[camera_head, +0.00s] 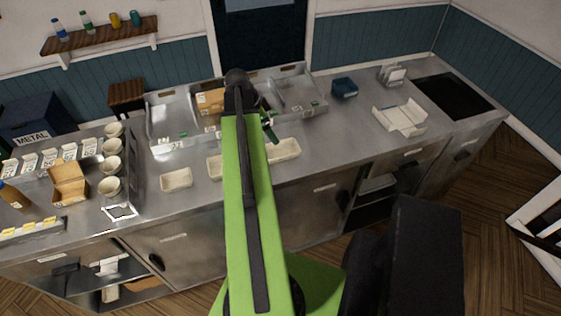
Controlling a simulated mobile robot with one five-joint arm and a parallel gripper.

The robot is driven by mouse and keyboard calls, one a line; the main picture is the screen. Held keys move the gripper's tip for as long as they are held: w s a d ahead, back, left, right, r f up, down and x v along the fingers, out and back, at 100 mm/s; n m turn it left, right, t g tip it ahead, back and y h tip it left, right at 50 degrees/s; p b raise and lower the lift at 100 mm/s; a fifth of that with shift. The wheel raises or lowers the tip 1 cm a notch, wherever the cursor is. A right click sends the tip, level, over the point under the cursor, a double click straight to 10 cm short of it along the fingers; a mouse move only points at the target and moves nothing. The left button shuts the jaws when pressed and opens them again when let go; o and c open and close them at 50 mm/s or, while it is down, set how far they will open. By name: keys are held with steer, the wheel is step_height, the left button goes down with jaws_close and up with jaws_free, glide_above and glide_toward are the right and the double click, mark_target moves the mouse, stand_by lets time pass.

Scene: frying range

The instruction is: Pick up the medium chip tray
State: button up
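Three pale chip trays stand in a row on the steel counter. The left one (176,180) is the smallest. The middle one (214,168) is largely hidden behind my green arm, with only its left end showing. The right one (284,150) looks longer, and its left end is also near or behind my arm. I take the middle one as the medium chip tray, though its full size is hidden. My gripper (268,126) is small and dark at the far end of the arm, above the counter behind the trays. Its finger opening is not clear, and I see nothing held.
A low-walled steel station (172,128) with a brown box (210,101) lies behind the trays. Several paper cups (111,167) stand at left. A white open carton (400,117) and a blue box (344,88) are at right. Bare counter lies right of the trays.

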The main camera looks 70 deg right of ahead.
steer(key=b, duration=0.6)
glide_toward(285, 153)
steer(key=shift+w+d+f, duration=0.1)
steer(key=shift+d+f, duration=0.25)
steer(key=shift+f, duration=0.25)
steer(key=shift+d, duration=0.1)
steer(key=b+x, duration=0.5)
steer(key=shift+s+a+f, duration=0.15)
steer(key=shift+s+a, duration=0.1)
steer(key=shift+a, duration=0.05)
steer(key=shift+c, duration=0.3)
steer(key=c, duration=1.3)
steer(key=shift+r, duration=0.25)
